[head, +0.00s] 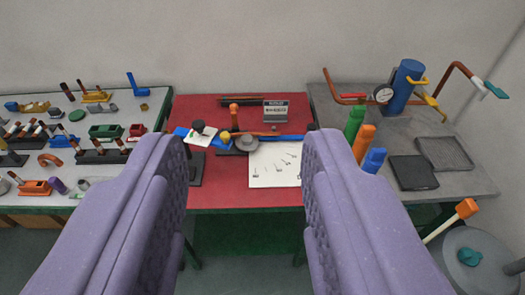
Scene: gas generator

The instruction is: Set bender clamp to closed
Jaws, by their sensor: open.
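My gripper (244,165) is open, its two purple textured fingers reaching in from the bottom of the view with nothing between them. Beyond it, a bender-like tool (283,138) with blue bars lies across the red-topped table (215,107). It has a grey round part (247,144), a yellow part (225,137) and an upright orange handle (234,112). A black knob (198,127) stands over a white plate at its left. Which part is the clamp, and how it is set, is too small to tell. The gripper is apart from the tool.
A white sheet (275,165) and a small sign (276,110) are on the red table. Green, orange and blue handles (364,140) rise behind the right finger. A left table (130,102) holds many fittings. A right grey table (455,178) carries a blue cylinder (403,87) with a gauge.

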